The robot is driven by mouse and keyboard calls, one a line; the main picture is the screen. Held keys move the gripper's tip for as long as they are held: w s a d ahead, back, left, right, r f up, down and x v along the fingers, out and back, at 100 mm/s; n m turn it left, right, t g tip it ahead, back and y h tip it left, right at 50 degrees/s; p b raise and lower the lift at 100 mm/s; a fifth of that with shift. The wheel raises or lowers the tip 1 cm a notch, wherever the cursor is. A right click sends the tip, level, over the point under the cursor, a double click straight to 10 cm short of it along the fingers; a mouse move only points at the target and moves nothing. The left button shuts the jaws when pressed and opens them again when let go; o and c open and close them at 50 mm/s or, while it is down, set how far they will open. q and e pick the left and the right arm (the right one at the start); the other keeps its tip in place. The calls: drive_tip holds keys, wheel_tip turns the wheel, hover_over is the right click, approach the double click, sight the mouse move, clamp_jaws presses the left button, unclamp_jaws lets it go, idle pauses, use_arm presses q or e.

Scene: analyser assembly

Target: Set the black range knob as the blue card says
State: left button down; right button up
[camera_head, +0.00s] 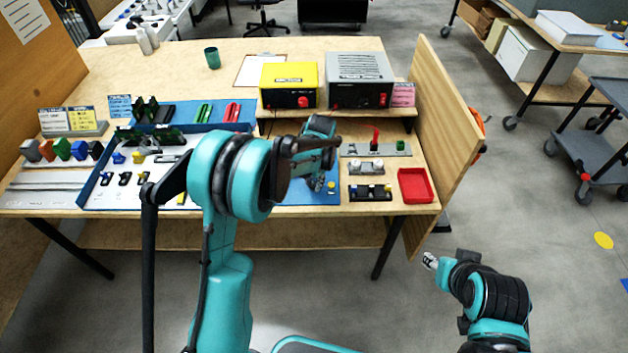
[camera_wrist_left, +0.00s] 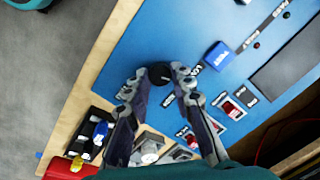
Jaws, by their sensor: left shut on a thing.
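The black range knob (camera_wrist_left: 159,73) stands on a blue panel (camera_wrist_left: 120,55) in the left wrist view. My left gripper (camera_wrist_left: 156,78) has a fingertip on each side of it and is shut on it. White labels lie around the knob; which one it points at I cannot tell. In the head view my left gripper (camera_head: 318,182) is over the blue panel (camera_head: 322,198), and my arm hides the knob. A blue card (camera_head: 119,106) stands at the table's back left; its text is too small to read. My right gripper (camera_head: 431,261) is off the table at the front right.
A yellow box (camera_head: 289,84) and a grey box (camera_head: 359,77) stand on a shelf behind the panel. A red tray (camera_head: 416,185) lies at its right. A blue block (camera_wrist_left: 220,56) and red switches (camera_wrist_left: 233,109) sit on the panel. A wooden board (camera_head: 440,130) bounds the right side.

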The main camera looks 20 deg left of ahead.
use_arm(q)
drive_tip(key=n, duration=0.4)
drive_tip(key=shift+a+n+p, duration=0.1)
drive_tip(key=shift+n+p, duration=0.2)
drive_tip(key=shift+n+h, duration=0.4)
drive_tip(key=shift+n, duration=1.2)
drive_tip(key=c, duration=1.3)
unclamp_jaws()
wheel_tip(320, 180, up, 12)
drive_tip(key=s, duration=0.1)
drive_tip(key=shift+s, duration=0.15)
